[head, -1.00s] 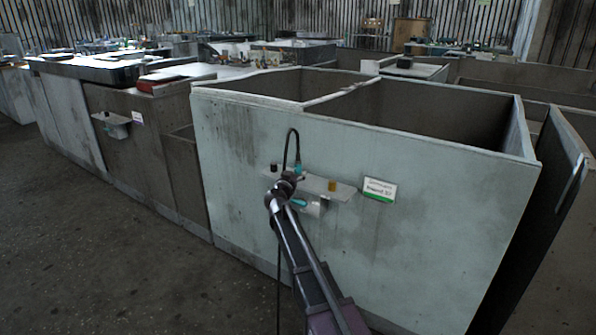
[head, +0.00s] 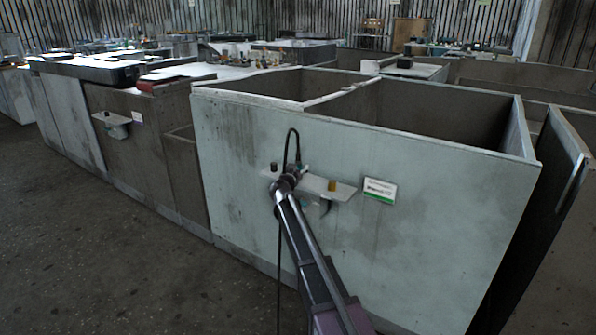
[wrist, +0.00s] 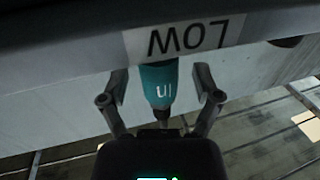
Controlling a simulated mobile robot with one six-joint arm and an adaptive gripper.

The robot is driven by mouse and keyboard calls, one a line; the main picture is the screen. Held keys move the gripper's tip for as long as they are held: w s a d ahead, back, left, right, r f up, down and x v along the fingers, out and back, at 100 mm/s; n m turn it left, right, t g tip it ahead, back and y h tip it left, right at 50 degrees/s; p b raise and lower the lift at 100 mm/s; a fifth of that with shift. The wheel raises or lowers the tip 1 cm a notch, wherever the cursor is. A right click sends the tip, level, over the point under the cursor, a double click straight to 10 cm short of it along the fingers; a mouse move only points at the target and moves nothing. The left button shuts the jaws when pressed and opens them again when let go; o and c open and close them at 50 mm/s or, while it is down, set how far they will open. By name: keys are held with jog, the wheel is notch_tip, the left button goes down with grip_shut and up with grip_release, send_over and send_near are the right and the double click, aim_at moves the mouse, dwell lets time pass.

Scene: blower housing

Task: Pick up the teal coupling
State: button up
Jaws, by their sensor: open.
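The teal coupling (wrist: 160,85) is in the middle of the wrist view, a rounded teal body with white lettering upside down and a narrow dark end. My gripper (wrist: 161,78) is open, with one finger on each side of it. Small gaps show between the fingers and the coupling. The coupling's upper part is hidden behind a grey edge with a LOW label (wrist: 180,39). In the head view my gripper (head: 286,183) is at the left part of a small shelf (head: 318,186) on the pale panel. The coupling cannot be made out clearly there.
A black cable (head: 290,135) arches above my gripper. A white-green sign (head: 379,190) is on the panel to the right. Open floor (head: 110,250) lies to the left.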

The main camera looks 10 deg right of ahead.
aim_at(297, 159)
grip_shut()
jog(key=shift+r, duration=0.15)
dwell(0.4)
notch_tip(297, 159, up, 3)
jog(key=p, duration=0.3)
jog(key=shift+r+p, duration=0.2)
jog(key=shift+p, duration=0.15)
jog(key=s+r+p, duration=0.1)
jog(key=s, duration=1.5)
jog(key=shift+d+r, duration=0.15)
jog(key=shift+d, duration=0.15)
jog(key=shift+r, duration=0.1)
notch_tip(297, 159, up, 42)
jog(key=p, duration=4.3)
jog(key=shift+r, duration=0.25)
